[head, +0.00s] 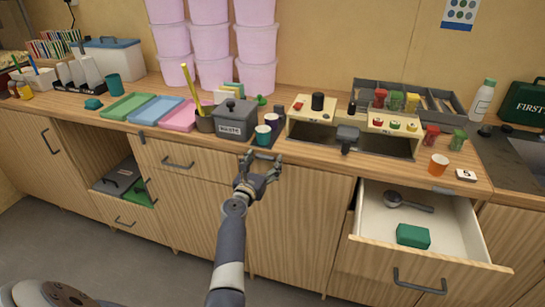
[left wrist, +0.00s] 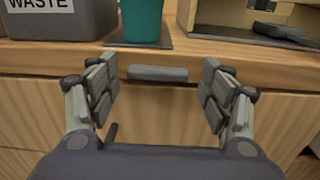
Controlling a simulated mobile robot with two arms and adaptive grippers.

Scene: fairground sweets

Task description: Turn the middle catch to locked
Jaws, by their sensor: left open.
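The middle catch (left wrist: 158,73) is a short grey bar on the counter's front edge, lying level in the left wrist view. My left gripper (left wrist: 158,92) is open in front of it, with a finger to each side and a gap between. In the head view, my left gripper (head: 264,160) is at the counter edge and largely covers this catch. Another grey catch (head: 142,137) hangs upright at the left. A third catch (head: 443,190) lies level above the open drawer at the right. My right gripper is out of view.
A grey waste bin (head: 235,120) and a teal cup (head: 263,135) stand just behind the edge; the cup shows close in the left wrist view (left wrist: 142,20). The open drawer (head: 440,257) juts out at the right, holding a ladle and a green block (head: 413,236).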

